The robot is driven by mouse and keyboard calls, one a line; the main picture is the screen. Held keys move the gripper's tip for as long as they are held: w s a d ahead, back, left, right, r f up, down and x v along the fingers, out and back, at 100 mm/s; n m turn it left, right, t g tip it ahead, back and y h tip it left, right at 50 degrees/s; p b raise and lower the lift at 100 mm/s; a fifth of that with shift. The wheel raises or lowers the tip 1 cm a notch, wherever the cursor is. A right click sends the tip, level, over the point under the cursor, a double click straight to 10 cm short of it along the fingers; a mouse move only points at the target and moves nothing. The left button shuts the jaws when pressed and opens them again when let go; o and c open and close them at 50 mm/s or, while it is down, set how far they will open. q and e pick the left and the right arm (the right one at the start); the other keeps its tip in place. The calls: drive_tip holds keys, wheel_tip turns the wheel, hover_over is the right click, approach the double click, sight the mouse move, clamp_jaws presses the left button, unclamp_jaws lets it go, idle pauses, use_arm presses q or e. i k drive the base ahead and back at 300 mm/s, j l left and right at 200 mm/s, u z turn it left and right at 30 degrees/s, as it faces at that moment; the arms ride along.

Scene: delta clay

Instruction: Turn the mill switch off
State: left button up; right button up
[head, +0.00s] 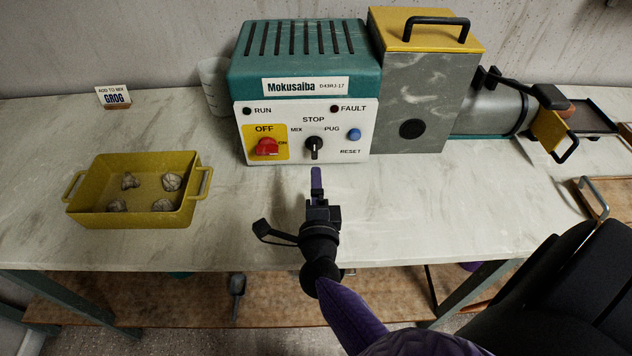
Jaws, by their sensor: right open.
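The mill (305,75) is a teal box labelled Mokusaiba, with a white front panel, at the back of the table. Its red switch (267,147) sits on a yellow plate at the panel's left, with OFF above it and ON to its right. I cannot clearly tell which mark its handle points to. A black selector knob (314,147) stands upright under STOP. My right gripper (316,178) is open and empty, in front of the panel below the selector, to the right of the red switch. It appears apart from the panel. My left gripper is out of view.
A yellow tray (130,217) with several grey lumps stands at the left. A small GROG sign (114,97) and a translucent jug (214,86) are behind it. A grey hopper (425,105) with a yellow lid and a metal barrel (490,113) adjoin the mill. The table between tray and gripper is clear.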

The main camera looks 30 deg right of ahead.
sight(267, 145)
drive_tip(key=k+j, duration=0.8)
drive_tip(key=k, duration=0.05)
